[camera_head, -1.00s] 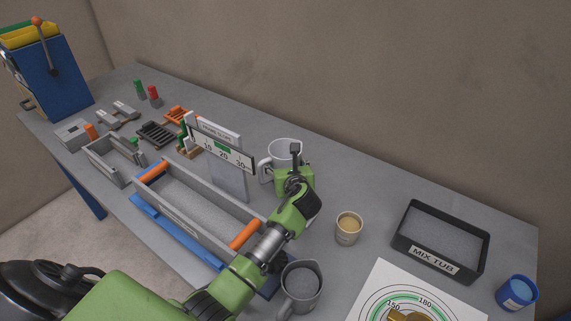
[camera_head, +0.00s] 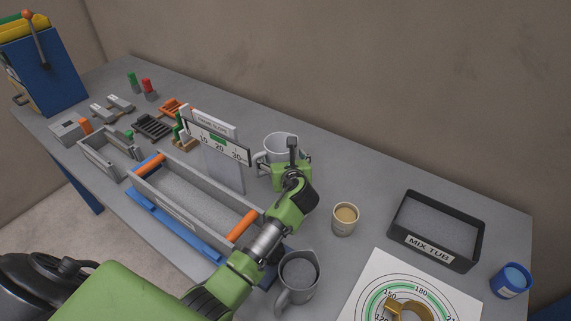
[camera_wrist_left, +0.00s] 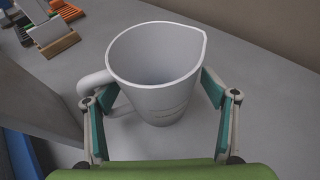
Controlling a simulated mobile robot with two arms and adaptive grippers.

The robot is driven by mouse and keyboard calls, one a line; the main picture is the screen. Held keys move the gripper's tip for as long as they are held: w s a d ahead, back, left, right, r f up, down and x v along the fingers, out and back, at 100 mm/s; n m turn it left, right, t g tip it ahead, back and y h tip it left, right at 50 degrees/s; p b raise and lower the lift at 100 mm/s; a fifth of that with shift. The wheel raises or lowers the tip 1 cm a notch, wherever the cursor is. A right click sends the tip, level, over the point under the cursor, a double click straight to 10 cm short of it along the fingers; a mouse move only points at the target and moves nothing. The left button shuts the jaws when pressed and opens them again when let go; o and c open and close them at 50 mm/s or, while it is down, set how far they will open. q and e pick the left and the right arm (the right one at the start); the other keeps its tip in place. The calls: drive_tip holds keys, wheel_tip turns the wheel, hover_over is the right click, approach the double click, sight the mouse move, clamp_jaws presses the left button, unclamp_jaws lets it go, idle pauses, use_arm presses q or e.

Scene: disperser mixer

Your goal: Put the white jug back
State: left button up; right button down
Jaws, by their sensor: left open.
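The white jug (camera_head: 279,143) stands upright on the table behind the slope gauge, partly hidden by my left gripper in the head view. In the left wrist view the jug (camera_wrist_left: 160,85) looks empty, with its handle to the left and its spout to the upper right. My left gripper (camera_head: 291,160) is open. In the wrist view its two fingers (camera_wrist_left: 160,118) stand on either side of the jug, the left one by the handle; I cannot tell whether they touch it. My right gripper is not in view.
A grey jug (camera_head: 298,278) stands near the front, close to my left arm. A beige cup (camera_head: 344,219), black mix tub (camera_head: 435,256) and blue cup (camera_head: 511,280) are to the right. The long grey trough (camera_head: 190,200) and slope gauge (camera_head: 222,160) are left of the gripper.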

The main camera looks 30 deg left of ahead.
use_arm(q)
drive_tip(key=v, duration=1.1)
